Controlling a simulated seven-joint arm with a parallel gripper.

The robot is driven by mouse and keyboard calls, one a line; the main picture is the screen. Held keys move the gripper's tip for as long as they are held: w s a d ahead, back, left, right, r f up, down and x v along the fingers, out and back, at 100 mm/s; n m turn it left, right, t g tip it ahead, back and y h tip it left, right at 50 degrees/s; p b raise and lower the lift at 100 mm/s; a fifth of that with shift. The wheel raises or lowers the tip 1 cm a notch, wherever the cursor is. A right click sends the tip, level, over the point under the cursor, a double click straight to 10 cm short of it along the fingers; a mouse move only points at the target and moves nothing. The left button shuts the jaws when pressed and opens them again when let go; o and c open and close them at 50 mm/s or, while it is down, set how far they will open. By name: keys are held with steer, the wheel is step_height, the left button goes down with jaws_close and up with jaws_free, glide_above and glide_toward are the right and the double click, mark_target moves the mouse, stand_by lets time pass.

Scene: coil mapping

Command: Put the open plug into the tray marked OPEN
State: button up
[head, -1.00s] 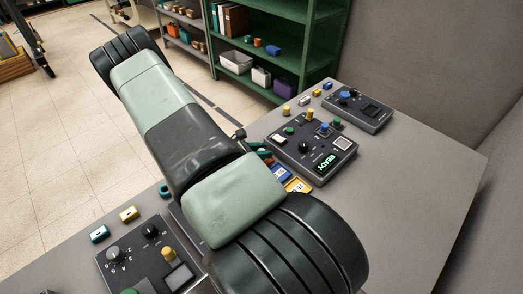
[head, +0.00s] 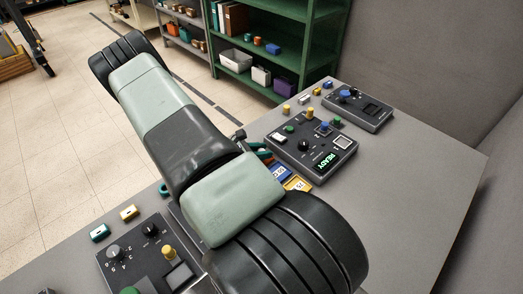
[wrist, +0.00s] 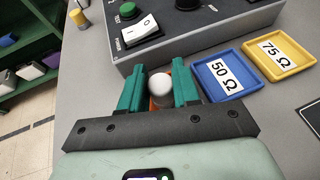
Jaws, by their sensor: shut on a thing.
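In the wrist view my gripper (wrist: 158,82) has two green fingers shut on a plug (wrist: 160,87) with a rounded white top and an orange part beside or below it. Its lower end is hidden, and I cannot read a mark on it. A blue tray marked 50 Ω (wrist: 208,90) and a yellow tray marked 75 Ω (wrist: 255,67) lie to the right of the fingers, both empty. In the head view the arm hides most of the gripper; the blue tray (head: 280,174) and yellow tray (head: 297,185) show beside it. I see no tray reading OPEN.
A control box (head: 311,143) with a READY display stands just behind the trays. Another box (head: 357,109) stands farther back, and a third (head: 150,255) at front left. Small coloured blocks (head: 129,212) lie along the bench edge. The bench's right side (head: 430,165) is clear.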

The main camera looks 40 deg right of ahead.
steer(key=o, duration=1.1)
steer(key=shift+o, duration=0.5)
steer(key=o, duration=0.4)
steer(key=shift+r, duration=3.5)
